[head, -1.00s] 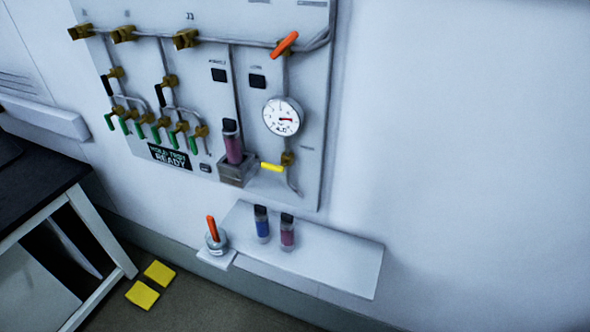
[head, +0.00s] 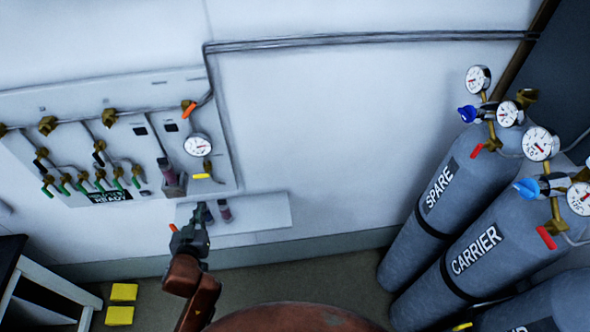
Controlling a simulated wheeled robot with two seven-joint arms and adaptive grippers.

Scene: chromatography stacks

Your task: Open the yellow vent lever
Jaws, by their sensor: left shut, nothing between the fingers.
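The yellow vent lever (head: 201,176) sits on a brass valve below the round gauge (head: 198,145) on the wall panel. It points to the left and lies roughly horizontal. My left gripper (head: 201,212) is raised just below the lever, in front of the small shelf, and looks shut and empty. Whether it touches anything is not clear, but a gap shows between it and the lever. My right gripper does not show.
The white shelf (head: 262,213) holds vials (head: 224,211), partly hidden by my gripper. An orange handle (head: 173,227) shows beside it. Grey cylinders marked SPARE (head: 437,190) and CARRIER (head: 476,250) stand at right. A dark-topped table (head: 10,255) is at lower left.

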